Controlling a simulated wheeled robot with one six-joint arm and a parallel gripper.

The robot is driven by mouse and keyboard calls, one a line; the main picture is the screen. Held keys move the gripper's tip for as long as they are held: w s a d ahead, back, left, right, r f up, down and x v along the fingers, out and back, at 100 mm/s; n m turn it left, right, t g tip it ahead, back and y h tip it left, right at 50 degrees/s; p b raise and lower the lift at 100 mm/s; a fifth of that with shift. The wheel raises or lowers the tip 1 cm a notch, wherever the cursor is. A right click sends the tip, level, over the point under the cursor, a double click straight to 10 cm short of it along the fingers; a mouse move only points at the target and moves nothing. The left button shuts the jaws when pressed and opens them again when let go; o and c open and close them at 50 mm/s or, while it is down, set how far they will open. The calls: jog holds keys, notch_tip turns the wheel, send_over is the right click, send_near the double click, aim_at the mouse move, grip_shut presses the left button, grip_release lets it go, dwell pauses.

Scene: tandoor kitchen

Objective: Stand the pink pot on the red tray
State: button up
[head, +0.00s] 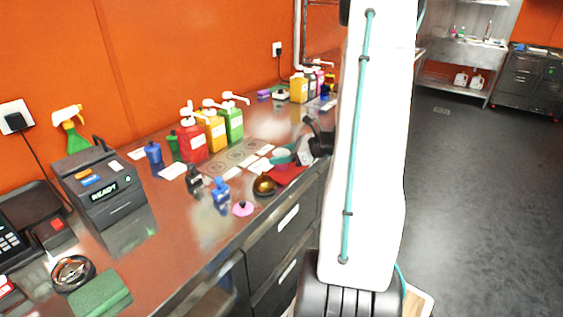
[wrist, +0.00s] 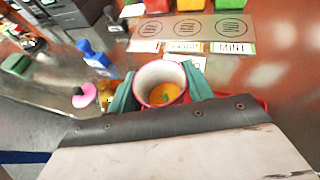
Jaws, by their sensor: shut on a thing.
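The pink pot (wrist: 160,82) shows in the wrist view, seen from above, with a pale inside, a pink rim and something orange in it. My gripper (wrist: 162,90) has a teal finger on each side of the pot and is shut on it. The red tray (head: 287,174) lies on the counter near its front edge in the head view; my gripper (head: 283,157) is over or just behind it. A bit of red tray (wrist: 261,102) also shows right of the fingers. The pot's base is hidden, so I cannot tell whether it touches the tray.
Red, yellow and green pump bottles (head: 213,130) stand behind, past a mat with printed circles (wrist: 190,28).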

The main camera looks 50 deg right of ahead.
jog(key=shift+f, duration=1.25)
jog(key=shift+f, duration=0.1)
jog(key=o, duration=1.2)
